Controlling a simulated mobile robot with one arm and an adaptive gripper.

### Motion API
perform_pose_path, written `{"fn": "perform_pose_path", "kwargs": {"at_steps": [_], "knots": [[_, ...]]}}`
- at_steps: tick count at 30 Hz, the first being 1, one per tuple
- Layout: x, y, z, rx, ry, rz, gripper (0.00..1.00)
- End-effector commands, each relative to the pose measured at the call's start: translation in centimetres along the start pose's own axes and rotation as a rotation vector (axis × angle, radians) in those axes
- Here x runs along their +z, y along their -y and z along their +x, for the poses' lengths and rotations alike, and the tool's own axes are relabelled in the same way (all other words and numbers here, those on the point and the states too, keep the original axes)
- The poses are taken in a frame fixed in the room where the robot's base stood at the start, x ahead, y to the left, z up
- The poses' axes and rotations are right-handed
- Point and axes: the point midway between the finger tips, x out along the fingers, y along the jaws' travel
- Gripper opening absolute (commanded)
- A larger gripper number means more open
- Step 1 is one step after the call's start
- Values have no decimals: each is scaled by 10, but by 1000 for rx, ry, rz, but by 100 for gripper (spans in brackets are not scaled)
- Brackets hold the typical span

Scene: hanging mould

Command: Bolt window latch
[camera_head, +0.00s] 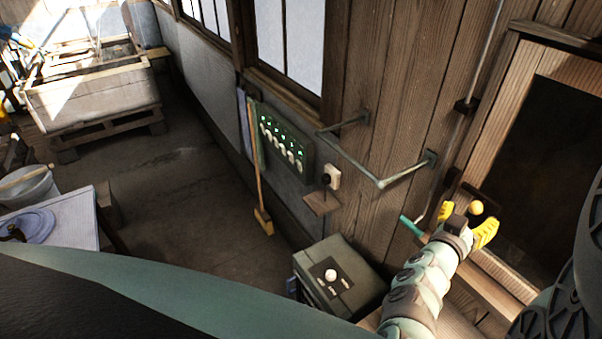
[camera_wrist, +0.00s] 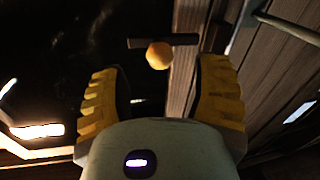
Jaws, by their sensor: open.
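A round yellow knob (camera_head: 476,207) shows at the left edge of the dark window at right in the head view. In the wrist view the knob (camera_wrist: 159,55) sits in front of a short dark bar (camera_wrist: 183,40); these look like the window latch. My gripper (camera_head: 468,218) is open, its yellow fingers spread on both sides of the knob in the picture. In the wrist view my gripper (camera_wrist: 160,78) is empty, with the knob just beyond and between the fingertips. I cannot tell whether they touch.
A vertical metal rod (camera_head: 487,58) runs down the wooden wall beside the window frame (camera_head: 527,80). A bent metal rail (camera_head: 345,157) sticks out from the wall. A teal handle (camera_head: 411,226) is left of my gripper. A grey-green box (camera_head: 342,287) stands below.

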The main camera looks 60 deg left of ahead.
Motion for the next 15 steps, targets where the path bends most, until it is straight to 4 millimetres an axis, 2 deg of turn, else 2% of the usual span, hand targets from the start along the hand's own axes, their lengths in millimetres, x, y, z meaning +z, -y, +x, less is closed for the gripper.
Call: {"fn": "perform_pose_path", "kwargs": {"at_steps": [3, 6, 15], "knots": [[1, -1, 19, 3, -1, 0, 63], [1, 0, 30, 2, 1, -1, 63], [0, -1, 44, 3, 1, -1, 63]]}}
